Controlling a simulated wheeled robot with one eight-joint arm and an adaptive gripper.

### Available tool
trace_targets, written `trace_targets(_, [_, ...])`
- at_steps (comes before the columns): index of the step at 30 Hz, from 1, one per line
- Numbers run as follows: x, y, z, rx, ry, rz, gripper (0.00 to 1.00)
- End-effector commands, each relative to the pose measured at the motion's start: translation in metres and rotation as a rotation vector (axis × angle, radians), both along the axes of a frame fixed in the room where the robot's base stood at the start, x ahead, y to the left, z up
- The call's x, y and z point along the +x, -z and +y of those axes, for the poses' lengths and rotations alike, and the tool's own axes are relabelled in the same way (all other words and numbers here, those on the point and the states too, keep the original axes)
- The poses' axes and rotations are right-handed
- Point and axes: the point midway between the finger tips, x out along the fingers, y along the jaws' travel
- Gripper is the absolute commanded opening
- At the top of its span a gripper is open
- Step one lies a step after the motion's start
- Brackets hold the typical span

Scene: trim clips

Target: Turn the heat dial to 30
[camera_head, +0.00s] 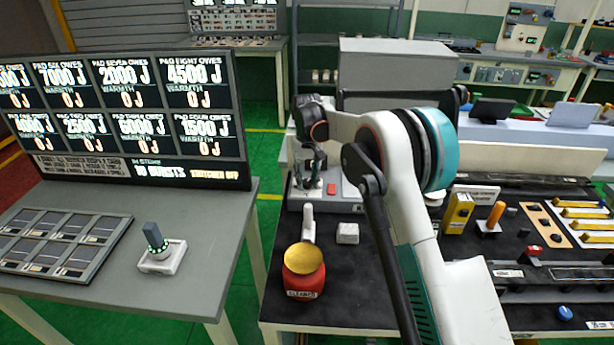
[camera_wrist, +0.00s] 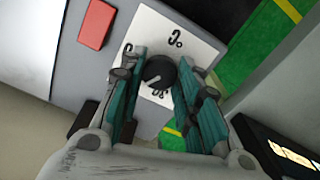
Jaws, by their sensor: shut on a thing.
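The heat dial (camera_wrist: 160,73) is a round black knob with a short white pointer mark, on a white plate (camera_wrist: 172,35) with dark printed figures. It shows in the wrist view, between the two teal fingers of my gripper (camera_wrist: 163,63), which are shut on it. The pointer mark lies toward the lower left of the picture; the figures are partly covered and too blurred to read surely. In the head view my gripper (camera_head: 311,172) points down over a grey unit (camera_head: 332,203) at the back of the black bench; the dial is hidden there.
A red block (camera_wrist: 96,24) is beside the dial plate and also shows in the head view (camera_head: 331,189). A display board (camera_head: 122,118) stands on the left table.

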Motion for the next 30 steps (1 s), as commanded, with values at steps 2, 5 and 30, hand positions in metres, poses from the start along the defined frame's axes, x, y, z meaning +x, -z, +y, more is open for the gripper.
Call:
trace_targets(2, [0.0002,-0.001,0.0003,0.0,-0.07,-0.001,0.07])
trace_targets(5, [0.0002,-0.0011,0.0003,0.0,-0.165,-0.001,0.07])
trace_targets(30, [0.0001,-0.0004,0.0003,0.0,-0.886,-0.001,0.07])
